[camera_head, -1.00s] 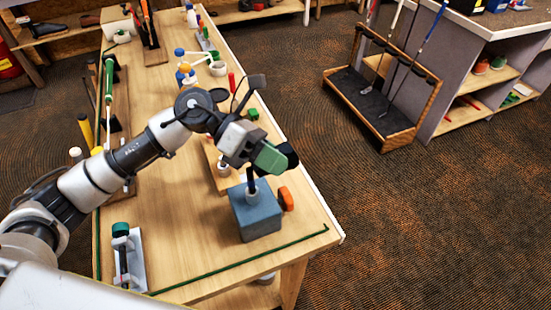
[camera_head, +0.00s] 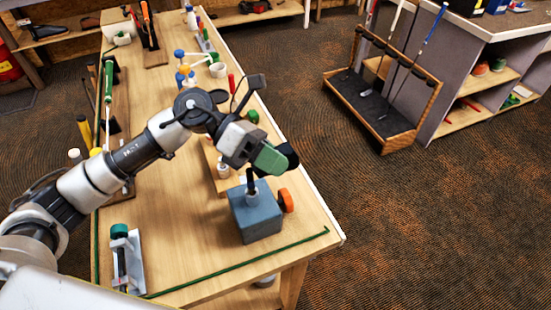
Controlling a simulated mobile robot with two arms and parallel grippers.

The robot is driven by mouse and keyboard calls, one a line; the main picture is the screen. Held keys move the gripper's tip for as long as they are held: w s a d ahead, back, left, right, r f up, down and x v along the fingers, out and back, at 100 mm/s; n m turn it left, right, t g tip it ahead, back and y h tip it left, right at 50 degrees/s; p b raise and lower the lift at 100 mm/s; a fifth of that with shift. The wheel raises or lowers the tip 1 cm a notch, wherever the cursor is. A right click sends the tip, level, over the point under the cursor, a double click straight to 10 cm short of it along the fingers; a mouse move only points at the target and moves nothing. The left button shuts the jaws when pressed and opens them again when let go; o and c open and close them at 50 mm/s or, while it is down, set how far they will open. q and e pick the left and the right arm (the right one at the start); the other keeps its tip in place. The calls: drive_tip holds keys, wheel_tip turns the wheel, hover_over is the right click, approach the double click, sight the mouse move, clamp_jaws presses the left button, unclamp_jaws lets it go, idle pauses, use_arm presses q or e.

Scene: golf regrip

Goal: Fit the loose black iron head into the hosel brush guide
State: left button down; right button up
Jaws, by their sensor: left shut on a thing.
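My left gripper (camera_head: 272,157), with a green finger pad showing, is shut on the black iron head (camera_head: 290,154). The head is mostly hidden behind the finger, and its dark edge shows on the right. Below is a blue-grey block (camera_head: 256,217) with an orange knob (camera_head: 286,200) on its right side, which looks like the hosel brush guide. A short dark rod (camera_head: 250,179) stands in a pale collar on its top, just under the gripper. I cannot tell whether this rod is the head's hosel or the brush, nor whether they touch. My right gripper is not in view.
The wooden bench (camera_head: 190,245) has bare room left of the block. A grey stand with a teal knob (camera_head: 119,231) is at the front left. Bottles and small tools stand farther back. A club rack (camera_head: 385,95) is on the floor at right.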

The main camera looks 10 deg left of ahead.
use_arm(q)
drive_tip(key=shift+f, duration=0.15)
drive_tip(key=shift+f+b, duration=0.35)
drive_tip(key=shift+b, duration=0.15)
drive_tip(key=shift+f+b, duration=1.55)
drive_tip(key=c, duration=1)
unclamp_jaws()
drive_tip(key=shift+w+a, duration=0.15)
drive_tip(key=shift+a, duration=0.35)
drive_tip(key=b+v, duration=0.3)
drive_tip(key=v, duration=0.7)
drive_tip(key=shift+d+r, duration=0.1)
drive_tip(key=shift+d, duration=0.05)
